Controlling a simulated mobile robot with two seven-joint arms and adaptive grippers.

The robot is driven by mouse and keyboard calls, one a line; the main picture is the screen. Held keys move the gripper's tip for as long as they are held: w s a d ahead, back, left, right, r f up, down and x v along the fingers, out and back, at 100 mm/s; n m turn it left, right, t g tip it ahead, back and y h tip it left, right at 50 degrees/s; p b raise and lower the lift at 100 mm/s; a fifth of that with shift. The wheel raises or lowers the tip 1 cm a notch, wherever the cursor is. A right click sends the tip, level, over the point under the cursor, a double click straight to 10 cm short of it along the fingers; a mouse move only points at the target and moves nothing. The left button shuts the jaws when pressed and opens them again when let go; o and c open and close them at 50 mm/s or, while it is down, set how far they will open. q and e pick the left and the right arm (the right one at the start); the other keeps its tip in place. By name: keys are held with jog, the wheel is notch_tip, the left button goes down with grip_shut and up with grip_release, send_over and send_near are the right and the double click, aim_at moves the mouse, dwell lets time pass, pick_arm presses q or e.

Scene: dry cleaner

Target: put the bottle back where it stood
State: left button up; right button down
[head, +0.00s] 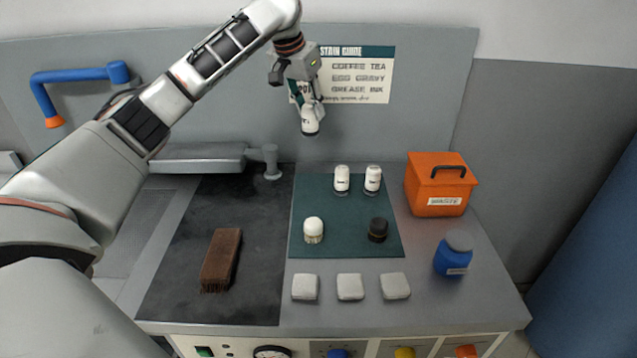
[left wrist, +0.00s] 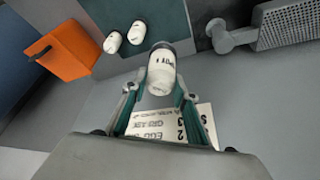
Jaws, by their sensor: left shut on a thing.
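My left gripper (head: 306,101) is shut on a white bottle (head: 310,120) with a dark end, held tilted in the air in front of the stain guide sign. In the left wrist view the held bottle (left wrist: 161,72) is between the fingers of my left gripper (left wrist: 157,88), its label partly readable. Two similar white bottles, one (head: 342,180) and another (head: 373,180), stand side by side at the back of the dark green mat (head: 340,210). The mat's back left part, left of these bottles, is bare. My right gripper is not in view.
A white-topped brush (head: 313,229) and a black round item (head: 377,230) stand on the mat. Around it are an orange waste box (head: 440,186), a blue jar (head: 454,254), white pads (head: 350,287), a brown brush (head: 221,260) and a grey metal arm (head: 200,157).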

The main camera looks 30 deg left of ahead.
pick_arm(q)
notch_tip(320, 180, down, 19)
jog(key=shift+r, duration=0.2)
dwell(0.3)
jog(key=shift+f, duration=0.2)
jog(key=o, duration=1.2)
jog(key=shift+v, duration=6.2)
